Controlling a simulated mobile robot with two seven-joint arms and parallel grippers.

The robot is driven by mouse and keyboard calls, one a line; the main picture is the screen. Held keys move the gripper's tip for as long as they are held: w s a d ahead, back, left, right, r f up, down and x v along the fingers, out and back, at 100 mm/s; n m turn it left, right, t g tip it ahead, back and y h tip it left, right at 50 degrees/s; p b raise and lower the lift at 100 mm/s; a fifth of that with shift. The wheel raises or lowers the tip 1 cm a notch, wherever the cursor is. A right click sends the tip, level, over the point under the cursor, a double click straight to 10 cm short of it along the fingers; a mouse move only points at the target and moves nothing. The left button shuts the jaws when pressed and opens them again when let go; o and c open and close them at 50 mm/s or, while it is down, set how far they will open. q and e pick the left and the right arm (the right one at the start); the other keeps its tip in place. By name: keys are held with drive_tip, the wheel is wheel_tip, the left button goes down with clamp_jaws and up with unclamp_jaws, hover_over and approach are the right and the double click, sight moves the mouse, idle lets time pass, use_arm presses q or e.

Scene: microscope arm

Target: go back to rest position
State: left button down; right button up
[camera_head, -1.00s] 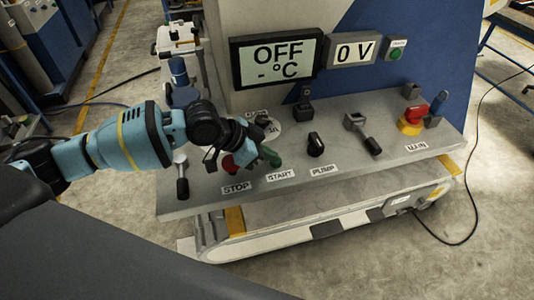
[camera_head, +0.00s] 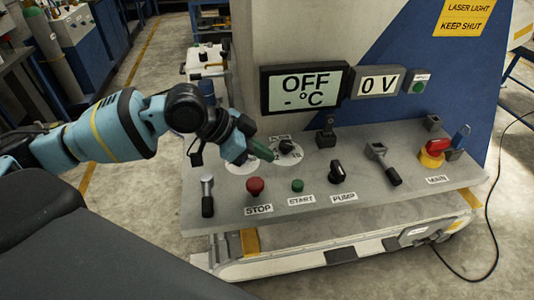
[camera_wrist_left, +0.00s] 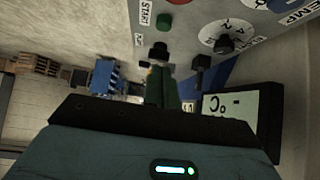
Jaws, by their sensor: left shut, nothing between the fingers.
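My left gripper (camera_head: 262,152) is shut and empty, held above the grey control panel (camera_head: 225,212) near the dial (camera_head: 287,148). Its green fingers (camera_wrist_left: 161,88) also show pressed together in the left wrist view. Below it in the head view are the red STOP button (camera_head: 255,186) and the green START button (camera_head: 297,185), with the black PUMP knob (camera_head: 337,172) to the right. The gripper appears apart from all of these controls. The right gripper is not in view.
The display reading OFF (camera_head: 305,87) and the 0 V display (camera_head: 378,82) stand behind the panel. A lever (camera_head: 207,196) stands at the panel's left end. A red and yellow switch (camera_head: 434,152) is at the right. A black cable lies on the floor at right.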

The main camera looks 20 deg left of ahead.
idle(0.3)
use_arm(q)
drive_tip(key=s+d+f+n+g+y, duration=0.1)
drive_tip(key=s+d+f, duration=0.3)
drive_tip(key=s+f, duration=0.35)
drive_tip(key=s+d+f, duration=0.4)
drive_tip(key=s+f, duration=0.2)
drive_tip(key=f, duration=0.2)
drive_tip(key=s+a+f+n+g+y, duration=0.2)
drive_tip(key=s+a+f+n+y, duration=0.15)
drive_tip(key=s+a, duration=0.45)
drive_tip(key=s+a+f+n+g+y, duration=0.1)
drive_tip(key=s+a+f+n+y, duration=0.3)
drive_tip(key=s, duration=0.9)
drive_tip(key=w+d+f+t+h, duration=0.2)
drive_tip(key=w+f+t, duration=0.5)
drive_tip(key=f, duration=0.4)
drive_tip(key=shift+d+n+t+h, duration=0.3)
drive_tip(key=shift+d+n+h, duration=0.05)
drive_tip(key=shift+d, duration=0.55)
